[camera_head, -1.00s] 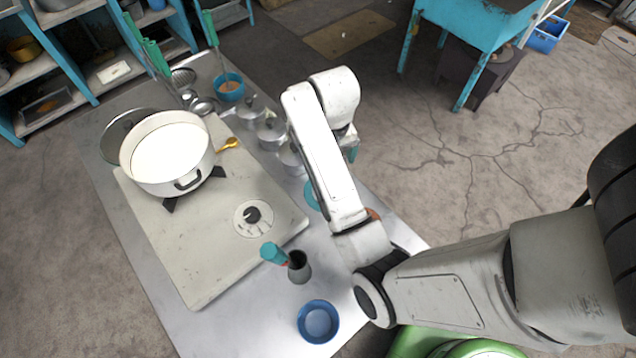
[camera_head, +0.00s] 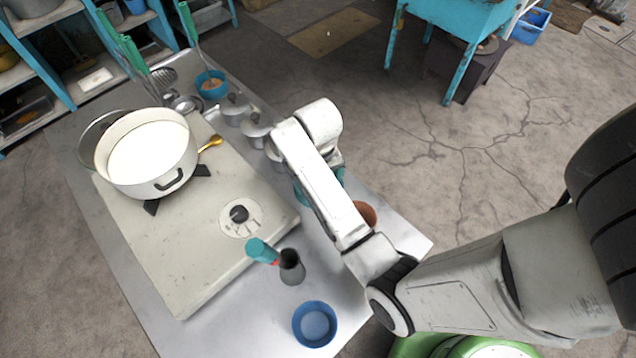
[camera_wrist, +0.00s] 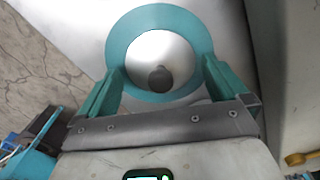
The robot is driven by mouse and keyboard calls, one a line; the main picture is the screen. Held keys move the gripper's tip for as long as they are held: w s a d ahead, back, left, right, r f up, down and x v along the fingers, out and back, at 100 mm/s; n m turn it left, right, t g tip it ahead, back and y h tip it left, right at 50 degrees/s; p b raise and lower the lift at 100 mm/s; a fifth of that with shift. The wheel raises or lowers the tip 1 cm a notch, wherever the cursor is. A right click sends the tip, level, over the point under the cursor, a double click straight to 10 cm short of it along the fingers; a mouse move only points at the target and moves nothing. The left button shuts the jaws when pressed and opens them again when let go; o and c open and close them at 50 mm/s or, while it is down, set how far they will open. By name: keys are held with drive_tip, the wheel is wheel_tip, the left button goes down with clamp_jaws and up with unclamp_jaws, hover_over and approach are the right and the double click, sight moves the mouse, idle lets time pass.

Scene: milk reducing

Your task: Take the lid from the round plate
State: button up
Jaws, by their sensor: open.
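The round plate (camera_wrist: 160,16) is a teal disc in the upper middle of the wrist view. The lid (camera_wrist: 148,50), silver with a dark knob, appears inside the plate's teal ring. My gripper (camera_wrist: 162,76) is open, its two teal fingers to the left and right of the lid's knob. The view from above does not show how high the fingers are over the lid.
A white pot of milk (camera_head: 148,190) stands on the stove (camera_head: 180,255). A brown bowl (camera_head: 366,213), a dark jug (camera_head: 291,267) and a blue bowl (camera_head: 314,324) are near my arm.

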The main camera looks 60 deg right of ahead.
drive_tip(key=shift+f, duration=0.15)
drive_tip(key=c, duration=1.2)
drive_tip(key=shift+f, duration=0.1)
drive_tip(key=shift+c, duration=0.2)
